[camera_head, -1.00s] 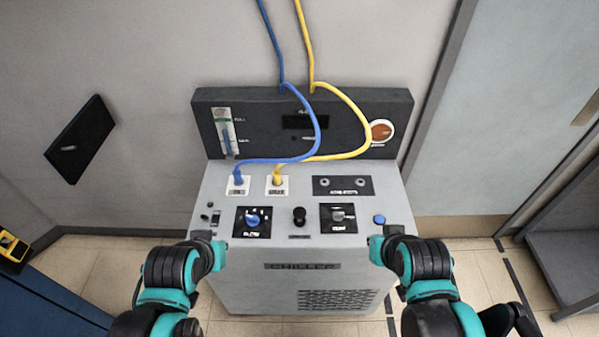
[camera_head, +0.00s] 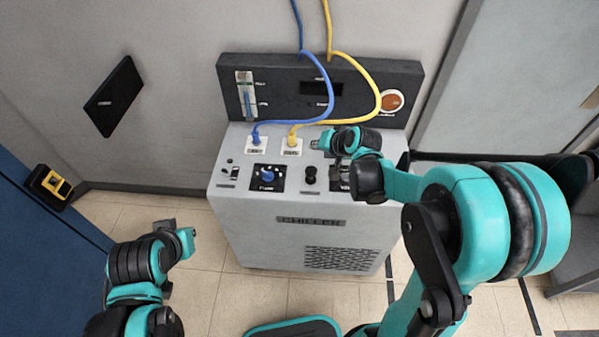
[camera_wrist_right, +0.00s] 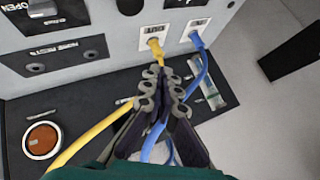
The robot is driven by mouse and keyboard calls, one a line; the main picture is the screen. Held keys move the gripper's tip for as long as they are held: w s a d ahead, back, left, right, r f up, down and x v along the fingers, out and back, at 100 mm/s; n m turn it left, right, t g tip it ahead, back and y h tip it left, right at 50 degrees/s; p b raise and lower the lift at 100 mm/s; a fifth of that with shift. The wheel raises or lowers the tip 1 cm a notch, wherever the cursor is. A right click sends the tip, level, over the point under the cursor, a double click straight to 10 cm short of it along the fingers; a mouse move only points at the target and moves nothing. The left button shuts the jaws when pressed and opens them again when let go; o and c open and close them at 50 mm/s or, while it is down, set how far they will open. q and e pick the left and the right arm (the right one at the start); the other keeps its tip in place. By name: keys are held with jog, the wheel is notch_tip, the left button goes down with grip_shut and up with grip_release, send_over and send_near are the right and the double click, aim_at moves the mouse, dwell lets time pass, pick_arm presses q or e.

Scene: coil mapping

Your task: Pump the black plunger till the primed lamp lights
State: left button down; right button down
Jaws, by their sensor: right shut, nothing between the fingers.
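A round orange piece (camera_head: 392,101) is on the back panel; I cannot tell which piece is the primed lamp.
A blue cable (camera_head: 318,88) and a yellow cable (camera_head: 377,92) run down to sockets on the chiller top, close to my right gripper. A blue dial (camera_head: 268,176) is left of the plunger. My right arm covers the top's right part.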

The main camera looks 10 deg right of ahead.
aim_at(313, 171)
jog(key=shift+w+a+f, duration=0.25)
jog(key=shift+w, duration=0.1)
jog(key=shift+f, duration=0.15)
notch_tip(313, 171, down, 9)
jog(key=b, duration=0.7)
jog(key=shift+r, duration=0.2)
dwell(1.0)
jog(key=shift+f+b, duration=0.4)
jog(key=shift+b, duration=0.1)
